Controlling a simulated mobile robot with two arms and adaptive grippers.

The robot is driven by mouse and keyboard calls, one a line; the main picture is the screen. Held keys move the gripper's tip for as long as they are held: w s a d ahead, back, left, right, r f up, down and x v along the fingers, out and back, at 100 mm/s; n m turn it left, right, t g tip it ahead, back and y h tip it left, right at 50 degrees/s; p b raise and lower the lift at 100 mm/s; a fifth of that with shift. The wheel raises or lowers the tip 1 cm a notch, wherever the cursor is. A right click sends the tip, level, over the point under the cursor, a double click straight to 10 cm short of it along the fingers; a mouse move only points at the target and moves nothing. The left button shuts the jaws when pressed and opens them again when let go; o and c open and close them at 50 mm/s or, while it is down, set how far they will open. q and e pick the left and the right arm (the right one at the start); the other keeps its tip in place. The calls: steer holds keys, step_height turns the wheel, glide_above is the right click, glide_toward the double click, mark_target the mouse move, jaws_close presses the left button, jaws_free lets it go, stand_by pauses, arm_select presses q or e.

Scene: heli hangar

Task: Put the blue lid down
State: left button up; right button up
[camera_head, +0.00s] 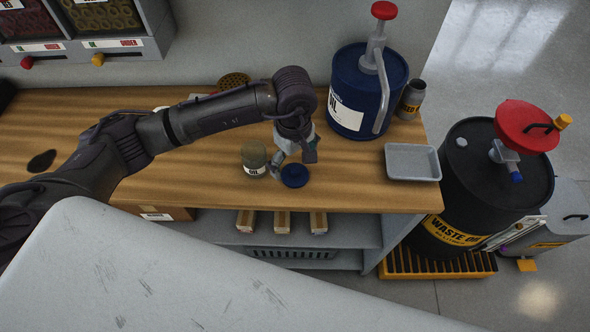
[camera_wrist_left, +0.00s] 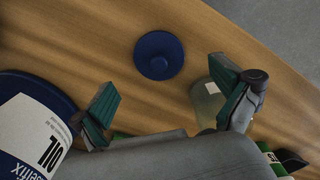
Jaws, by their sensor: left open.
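The blue lid (camera_head: 294,175) is a small round disc with a knob, lying on the wooden workbench (camera_head: 360,190) near its front edge. In the left wrist view the lid (camera_wrist_left: 159,55) shows whole, on bare wood. My left gripper (camera_head: 294,158) is open and empty, just above and behind the lid in the head view. In the left wrist view its two fingers (camera_wrist_left: 170,100) are spread wide, with the lid beyond them and apart from both. A small jar with a label (camera_head: 254,162) stands just left of the lid; a finger partly hides it in the wrist view. My right gripper is not in view.
A blue oil can with a red-topped pump (camera_head: 363,90) stands behind right, beside a small grey container (camera_head: 411,99). An empty grey tray (camera_head: 412,162) sits at the bench's right end. A black waste-oil drum (camera_head: 470,190) stands on the floor beyond. Wood right of the lid is clear.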

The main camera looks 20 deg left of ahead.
mark_target(294, 170)
arm_select(q)
steer(key=shift+f+p, duration=0.55)
steer(key=shift+f, duration=1.45)
steer(key=c, duration=0.9)
steer(key=shift+s, duration=0.1)
steer(key=shift+c, duration=0.7)
steer(key=shift+c, duration=0.4)
